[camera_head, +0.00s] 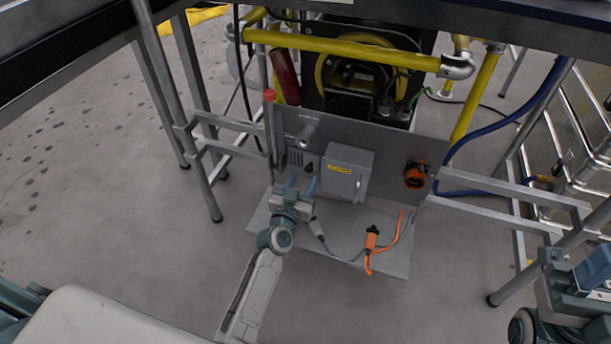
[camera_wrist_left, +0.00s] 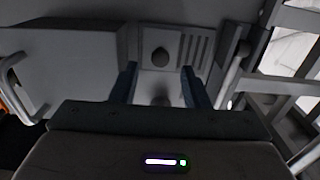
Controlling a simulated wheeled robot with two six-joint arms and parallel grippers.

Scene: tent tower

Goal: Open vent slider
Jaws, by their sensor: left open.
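The vent (camera_head: 295,158) is a set of dark slots on the grey upright panel (camera_head: 390,140). In the left wrist view the slots (camera_wrist_left: 198,50) lie right of a pale plate with a dark round knob (camera_wrist_left: 160,57). A second dark round shape sits lower, between my fingers. My left gripper (camera_head: 302,181) is open in front of the panel, just below the vent. In the left wrist view its two fingers (camera_wrist_left: 160,86) stand either side of the plate's lower part. I cannot tell whether they touch anything. My right arm shows at the lower right; its fingers are unclear.
A grey box (camera_head: 346,175) with a yellow label juts from the panel right of my left gripper. An orange socket (camera_head: 415,175) and an orange plug (camera_head: 371,238) with cable are farther right. A red-topped lever (camera_head: 268,95) stands left. Metal frame legs flank the panel.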

